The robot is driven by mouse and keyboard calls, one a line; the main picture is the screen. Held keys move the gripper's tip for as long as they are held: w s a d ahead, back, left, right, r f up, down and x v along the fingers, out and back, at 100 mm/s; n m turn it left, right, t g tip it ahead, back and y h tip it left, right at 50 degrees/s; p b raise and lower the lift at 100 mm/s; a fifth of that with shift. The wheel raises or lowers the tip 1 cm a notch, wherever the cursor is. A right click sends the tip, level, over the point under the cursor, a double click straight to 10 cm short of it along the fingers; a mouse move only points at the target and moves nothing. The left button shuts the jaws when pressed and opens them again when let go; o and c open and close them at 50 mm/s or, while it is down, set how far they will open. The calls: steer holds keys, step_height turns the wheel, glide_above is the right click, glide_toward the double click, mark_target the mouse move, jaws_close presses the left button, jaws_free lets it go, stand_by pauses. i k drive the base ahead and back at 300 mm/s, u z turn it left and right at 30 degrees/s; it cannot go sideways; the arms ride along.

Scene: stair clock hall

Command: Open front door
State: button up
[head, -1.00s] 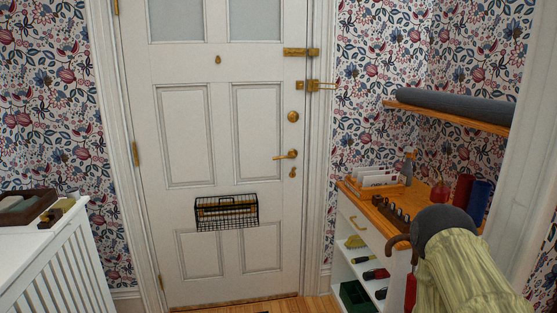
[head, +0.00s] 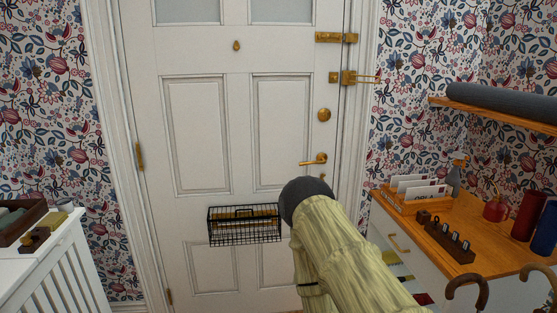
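The white panelled front door (head: 237,130) stands shut in its frame in the head view. Its brass lever handle (head: 315,160) is on the right side and lies level, pointing left. A round brass knob or lock (head: 324,115) sits above it. Higher up are a brass latch (head: 330,38) and a brass chain or guard fitting (head: 350,77) reaching onto the frame. Hinges (head: 139,156) show on the left edge. My arm (head: 345,255) rises in front of the lower right of the door, covering part of it. My gripper does not show.
A black wire letter basket (head: 243,226) sticks out from the door. At right stands a cabinet with a wooden top (head: 465,235), holding letters and bottles, with umbrella handles (head: 468,290) in front. A shelf (head: 500,117) hangs above. A white slatted cabinet (head: 45,260) stands at left.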

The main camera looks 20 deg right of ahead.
mark_target(218, 124)
steer(key=z, duration=0.3)
steer(key=i, duration=1)
steer(key=z, duration=0.65)
